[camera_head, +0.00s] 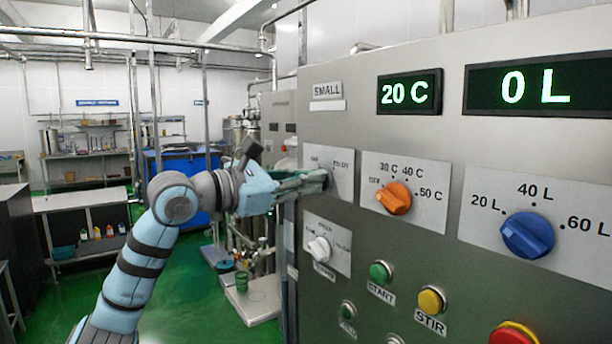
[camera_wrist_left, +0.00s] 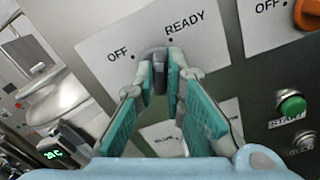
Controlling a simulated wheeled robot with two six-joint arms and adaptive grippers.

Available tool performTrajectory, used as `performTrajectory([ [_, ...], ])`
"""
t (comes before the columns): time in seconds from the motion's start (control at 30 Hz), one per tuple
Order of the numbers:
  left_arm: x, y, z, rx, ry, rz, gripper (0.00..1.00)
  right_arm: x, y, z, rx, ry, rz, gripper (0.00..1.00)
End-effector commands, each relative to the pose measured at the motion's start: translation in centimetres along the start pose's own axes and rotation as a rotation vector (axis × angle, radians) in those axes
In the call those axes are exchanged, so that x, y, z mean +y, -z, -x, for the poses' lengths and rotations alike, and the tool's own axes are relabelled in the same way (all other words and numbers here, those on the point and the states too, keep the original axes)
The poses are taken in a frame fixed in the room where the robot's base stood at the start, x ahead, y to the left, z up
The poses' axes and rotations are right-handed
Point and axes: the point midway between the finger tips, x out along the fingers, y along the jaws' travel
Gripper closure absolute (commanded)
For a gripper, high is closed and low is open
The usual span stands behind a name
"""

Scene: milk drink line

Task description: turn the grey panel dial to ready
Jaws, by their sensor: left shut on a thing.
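The grey panel dial (camera_wrist_left: 154,54) sits on a white plate between the marks OFF (camera_wrist_left: 118,54) and READY (camera_wrist_left: 184,27) in the left wrist view. My left gripper (camera_wrist_left: 160,80) is shut on it, with one teal finger on each side of the knob. In the head view my left gripper (camera_head: 318,181) reaches the plate (camera_head: 342,163) at the panel's left edge and hides most of the dial. The fingers cover much of the knob, so I cannot tell exactly which mark it points to. My right gripper is not in view.
To the right are an orange dial (camera_head: 397,197) and a blue dial (camera_head: 528,235). A white dial (camera_head: 319,249) sits just below my gripper. Green START (camera_head: 380,271) and yellow STIR (camera_head: 431,299) buttons are lower. Displays read 20 C (camera_head: 409,92) and 0 L (camera_head: 538,84).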

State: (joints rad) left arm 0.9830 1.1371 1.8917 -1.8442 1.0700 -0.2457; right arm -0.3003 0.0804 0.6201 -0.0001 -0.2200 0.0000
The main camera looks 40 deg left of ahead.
Motion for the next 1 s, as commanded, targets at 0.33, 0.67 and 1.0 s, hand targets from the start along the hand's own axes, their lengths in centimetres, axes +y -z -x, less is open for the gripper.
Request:
performTrajectory([
  [0.33, -0.17, 0.03, -0.01, 0.0, 0.001, -0.256, 1.0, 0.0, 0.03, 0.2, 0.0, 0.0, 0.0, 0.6],
  [0.67, -0.23, 0.04, 0.0, -0.001, 0.0, -0.367, 1.0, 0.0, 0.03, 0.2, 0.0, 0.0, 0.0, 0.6],
  [1.0, -0.23, 0.05, 0.0, 0.0, 0.0, -0.381, 1.0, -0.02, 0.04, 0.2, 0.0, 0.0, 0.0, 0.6],
])
